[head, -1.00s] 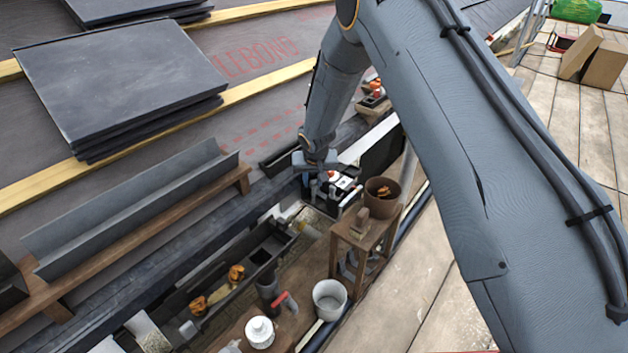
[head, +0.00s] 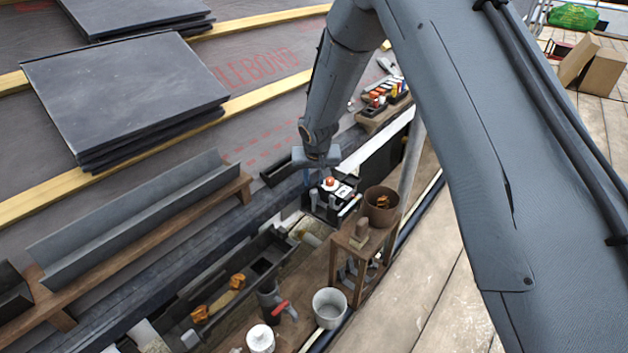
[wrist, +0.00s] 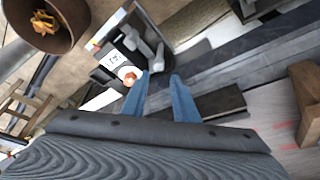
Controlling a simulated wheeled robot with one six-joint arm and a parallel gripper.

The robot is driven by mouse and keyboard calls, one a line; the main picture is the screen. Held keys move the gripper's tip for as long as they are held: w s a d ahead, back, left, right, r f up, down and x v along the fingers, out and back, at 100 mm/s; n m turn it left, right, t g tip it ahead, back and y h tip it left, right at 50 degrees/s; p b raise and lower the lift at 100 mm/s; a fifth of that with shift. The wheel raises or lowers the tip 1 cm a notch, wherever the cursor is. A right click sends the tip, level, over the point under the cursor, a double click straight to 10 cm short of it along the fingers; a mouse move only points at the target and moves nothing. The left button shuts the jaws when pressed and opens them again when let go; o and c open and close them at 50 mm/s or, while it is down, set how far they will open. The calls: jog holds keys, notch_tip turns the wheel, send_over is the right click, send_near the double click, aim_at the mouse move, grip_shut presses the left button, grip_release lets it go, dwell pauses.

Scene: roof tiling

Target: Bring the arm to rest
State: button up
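My arm reaches down from the top of the head view to my gripper (head: 317,168), which is above the gutter edge of the roof. In the wrist view my gripper (wrist: 161,82) shows two blue fingers with a clear gap and nothing between them. Just beyond the fingertips is a small black open box (wrist: 110,52) with a white label, grey cylinders and an orange-topped piece. The same black box (head: 322,207) is below my gripper in the head view. I cannot tell whether a finger touches it.
A brown bucket (head: 381,210) and a wooden stand (head: 347,258) are close to the right of my gripper. A grey gutter length (head: 140,210) lies on a plank at left. Stacked slates (head: 125,90) lie on the roof. The deck (head: 420,290) at lower right is clear.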

jog(key=s+d+r+g, duration=0.1)
jog(key=s+d+r, duration=0.1)
jog(key=s+r, duration=0.7)
jog(key=s+d+r+g, duration=0.1)
jog(key=s+d+r, duration=0.2)
jog(key=s+r, duration=0.55)
jog(key=s+d+r+n+g, duration=0.1)
jog(key=s+d+r, duration=0.1)
jog(key=s, duration=0.6)
jog(key=s+d+r+g+p, duration=0.1)
jog(key=s+r, duration=0.1)
jog(key=s, duration=0.6)
jog(key=s+d+r+n, duration=0.1)
jog(key=s+d+r, duration=0.15)
jog(key=s, duration=0.55)
jog(key=d+r+m+p, duration=0.3)
jog(key=d+r+p, duration=0.7)
jog(key=p, duration=1)
notch_tip(320, 180, up, 3)
jog(key=shift+s+f+h+p, duration=0.1)
jog(key=shift+s+h+p, duration=0.2)
jog(key=shift+d+m, duration=0.1)
jog(key=shift+m, duration=0.2)
